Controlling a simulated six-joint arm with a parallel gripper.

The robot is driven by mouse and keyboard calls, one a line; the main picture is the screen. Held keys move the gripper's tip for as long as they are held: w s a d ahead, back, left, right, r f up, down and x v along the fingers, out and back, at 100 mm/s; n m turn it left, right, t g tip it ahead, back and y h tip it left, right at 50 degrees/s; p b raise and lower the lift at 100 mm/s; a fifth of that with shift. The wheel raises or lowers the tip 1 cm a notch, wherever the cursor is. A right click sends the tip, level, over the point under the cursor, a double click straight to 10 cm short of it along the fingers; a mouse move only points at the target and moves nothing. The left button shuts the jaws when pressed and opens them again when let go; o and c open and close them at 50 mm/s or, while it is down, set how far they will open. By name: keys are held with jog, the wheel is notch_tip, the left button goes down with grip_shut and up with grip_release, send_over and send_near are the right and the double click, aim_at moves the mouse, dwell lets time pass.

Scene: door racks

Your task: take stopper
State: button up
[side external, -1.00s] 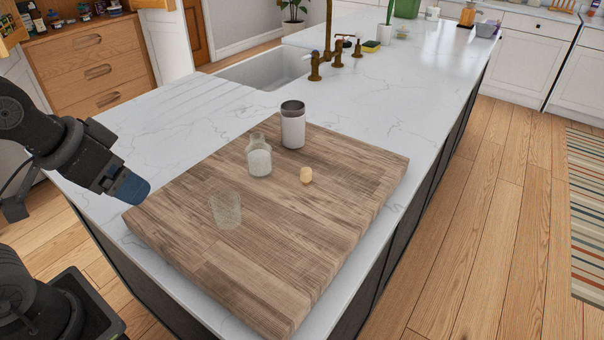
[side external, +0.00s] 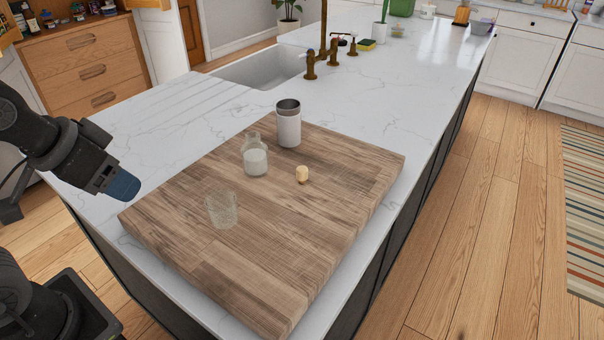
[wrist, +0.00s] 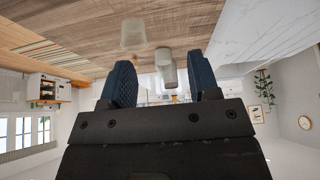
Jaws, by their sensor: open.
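A small pale tan stopper (side external: 302,175) stands on the wooden board, right of the glass bottle. The clear glass bottle (side external: 255,156) holds something white in its lower part and has no stopper in its neck. A clear empty-looking glass (side external: 221,210) stands nearer the front left. My gripper (side external: 124,186) is beyond the board's left edge, well apart from the stopper. In the wrist view my gripper (wrist: 168,82) is open and empty, with its two blue fingers apart. The bottle (wrist: 166,66) shows between the fingers, and the glass (wrist: 133,34) shows beside it.
A white cup with a dark rim (side external: 288,126) stands behind the bottle. The thick wooden board (side external: 250,262) lies on a white marble counter (side external: 180,147). A sink (side external: 262,68) and brass tap (side external: 322,52) are farther back. The board's front is clear.

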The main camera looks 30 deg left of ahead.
jog(key=w+d+r+n+g, duration=0.1)
jog(key=w+d+r+n, duration=0.15)
jog(key=w+r, duration=0.4)
jog(key=n+g+y, duration=0.2)
jog(key=n+g, duration=0.2)
jog(key=n, duration=0.8)
send_over(302, 169)
jog(key=d, duration=0.1)
notch_tip(302, 169, down, 6)
jog(key=shift+m, duration=0.25)
jog(key=f, duration=0.8)
jog(key=shift+w+a, duration=0.15)
jog(key=shift+a, duration=0.2)
jog(key=shift+a+f, duration=0.2)
jog(key=shift+f, duration=2.45)
jog(key=shift+c, duration=0.5)
